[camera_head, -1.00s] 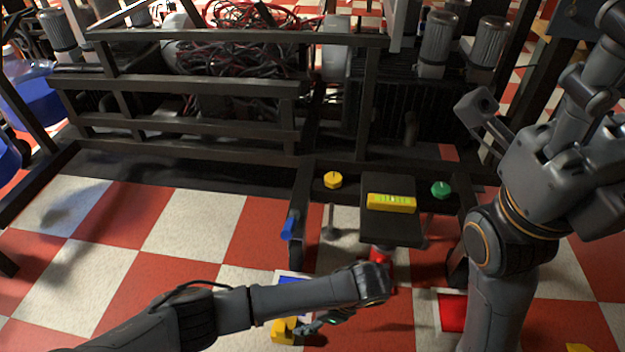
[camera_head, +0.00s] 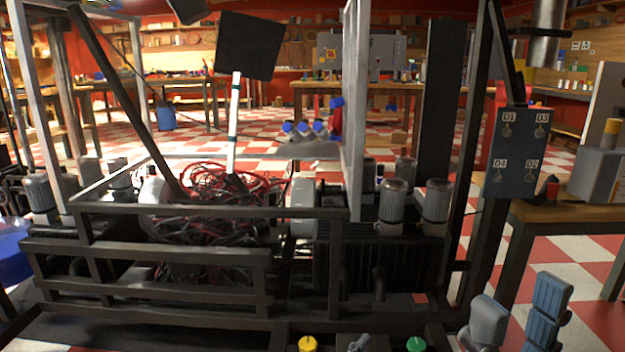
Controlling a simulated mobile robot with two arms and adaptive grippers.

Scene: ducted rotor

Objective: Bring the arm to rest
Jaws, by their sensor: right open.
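My right gripper (camera_head: 519,305) rises into the lower right corner of the head view. Two grey finger-like parts stand apart with a gap between them, and nothing shows between them. The gripper is open. Its wrist and the rest of the arm are below the picture edge. My left arm and left gripper are not in view.
A dark metal frame (camera_head: 150,255) with red and black cables (camera_head: 215,200) and grey cylinders fills the middle. A yellow knob (camera_head: 307,343) and a green knob (camera_head: 416,344) show at the bottom.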

